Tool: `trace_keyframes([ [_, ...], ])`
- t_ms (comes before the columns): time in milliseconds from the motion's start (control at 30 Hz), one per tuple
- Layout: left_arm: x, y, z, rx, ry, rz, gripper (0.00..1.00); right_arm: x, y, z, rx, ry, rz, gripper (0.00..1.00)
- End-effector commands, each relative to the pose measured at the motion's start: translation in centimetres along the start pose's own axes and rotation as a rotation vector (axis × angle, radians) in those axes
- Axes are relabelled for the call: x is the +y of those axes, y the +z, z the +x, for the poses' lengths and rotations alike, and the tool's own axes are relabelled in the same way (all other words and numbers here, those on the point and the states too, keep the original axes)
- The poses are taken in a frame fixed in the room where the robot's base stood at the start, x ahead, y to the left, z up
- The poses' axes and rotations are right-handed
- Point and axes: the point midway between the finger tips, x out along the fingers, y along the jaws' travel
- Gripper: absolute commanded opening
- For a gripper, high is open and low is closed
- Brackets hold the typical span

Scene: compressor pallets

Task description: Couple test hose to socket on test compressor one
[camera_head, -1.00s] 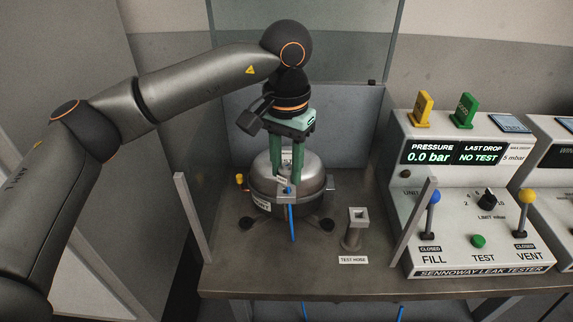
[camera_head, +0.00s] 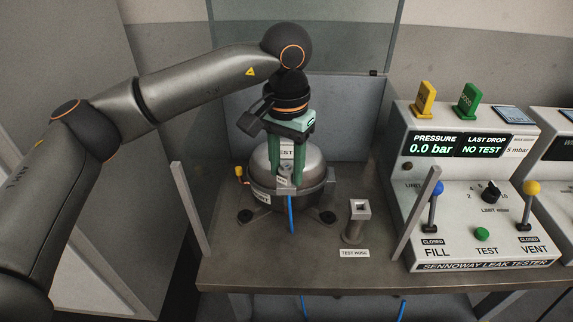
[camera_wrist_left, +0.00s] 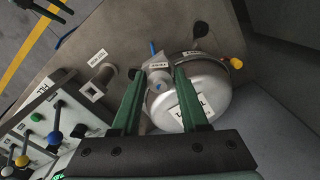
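The test compressor (camera_head: 262,168) is a round grey vessel on the bench, with a "TEST" label on top; it also shows in the left wrist view (camera_wrist_left: 208,97). My left gripper (camera_head: 287,176) points down at its front side. Its green fingers, also in the left wrist view (camera_wrist_left: 160,75), are shut on the grey, tagged coupling of the test hose (camera_head: 284,184). The blue hose (camera_head: 291,215) hangs from it. The coupling is at the compressor's near side; whether it is seated on the socket is hidden. My right gripper (camera_wrist_left: 48,10) seems to show only partly, at the wrist view's top-left corner.
The hose holder (camera_head: 358,217) stands empty behind the "TEST HOSE" label (camera_head: 354,253). The leak tester (camera_head: 478,200) is at the right, reading 0.0 bar and NO TEST. Grey posts (camera_head: 190,210) and (camera_head: 416,212) flank the bench front. Bare bench (camera_head: 325,260) lies in front.

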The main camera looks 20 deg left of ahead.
Motion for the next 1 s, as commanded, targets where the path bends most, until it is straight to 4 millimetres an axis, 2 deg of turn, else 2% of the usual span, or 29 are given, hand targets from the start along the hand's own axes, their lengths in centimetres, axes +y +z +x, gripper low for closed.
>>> trace_keyframes([
  [33,0.0,0.0,-0.1,0.000,0.000,0.000,0.51,0.0,0.0,0.0,0.000,0.000,0.000,0.50],
  [200,0.0,0.0,-0.1,0.000,0.000,0.000,0.70,0.0,-0.1,0.0,0.001,0.000,0.000,0.50],
  [233,0.0,0.0,-0.1,0.000,0.000,0.000,0.71,0.0,-0.1,0.0,0.001,0.000,0.000,0.50],
  [633,0.0,0.0,0.0,-0.001,0.000,0.000,0.71,-0.4,-0.3,-0.1,-0.007,-0.011,-0.001,0.50],
  [733,0.0,-0.1,-2.1,0.005,0.001,-0.001,0.71,-1.0,-1.9,-0.2,0.016,-0.025,-0.007,0.50],
  [1000,0.0,-0.1,-8.4,0.003,0.000,-0.001,0.71,-0.8,-1.6,-0.4,0.005,-0.019,-0.006,0.50],
])
